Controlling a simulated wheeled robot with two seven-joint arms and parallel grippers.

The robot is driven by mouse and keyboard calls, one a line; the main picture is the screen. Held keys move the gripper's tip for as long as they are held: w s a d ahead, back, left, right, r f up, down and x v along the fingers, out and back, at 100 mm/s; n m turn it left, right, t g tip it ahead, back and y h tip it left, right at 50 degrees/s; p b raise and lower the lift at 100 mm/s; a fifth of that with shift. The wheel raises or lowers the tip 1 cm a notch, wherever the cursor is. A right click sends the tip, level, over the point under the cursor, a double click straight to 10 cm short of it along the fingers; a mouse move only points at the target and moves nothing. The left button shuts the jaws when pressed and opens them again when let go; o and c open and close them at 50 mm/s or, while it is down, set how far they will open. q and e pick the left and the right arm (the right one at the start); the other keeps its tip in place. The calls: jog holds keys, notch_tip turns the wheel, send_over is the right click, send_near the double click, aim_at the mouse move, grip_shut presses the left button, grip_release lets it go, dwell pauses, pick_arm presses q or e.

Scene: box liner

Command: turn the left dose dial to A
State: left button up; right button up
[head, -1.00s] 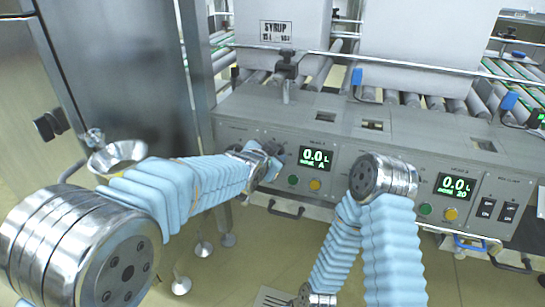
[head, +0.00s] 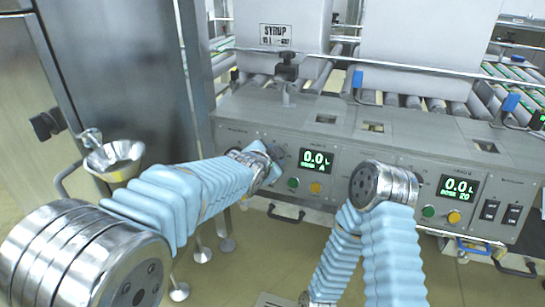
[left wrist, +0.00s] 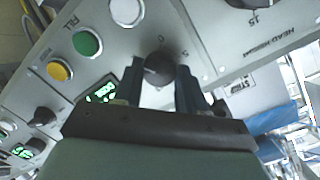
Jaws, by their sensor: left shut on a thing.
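The left dose dial (left wrist: 160,68) is a small dark round knob on the grey panel. My left gripper (left wrist: 162,80) is shut on it, one finger on each side in the left wrist view. In the head view my left gripper (head: 273,158) is at the panel, and its wrist largely hides the dial. Beside it the left display (head: 316,161) shows green 0.0 L with what looks like an A below. The dial's pointer direction is not clear. My right arm is folded in front of the panel; its gripper is not visible.
Below the left display are a green button (head: 293,183) and an orange button (head: 315,188). A right display (head: 460,188) and black switches (head: 490,210) are further right. A metal funnel (head: 115,158) is at left. A roller conveyor (head: 455,103) runs behind the panel.

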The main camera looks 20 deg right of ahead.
pick_arm(q)
jog(key=o, duration=1.1)
jog(key=shift+c, duration=0.2)
jog(key=v, duration=1.3)
jog(key=shift+s+a+p, duration=0.2)
jog(key=shift+s+p, duration=0.1)
jog(key=shift+r, duration=0.1)
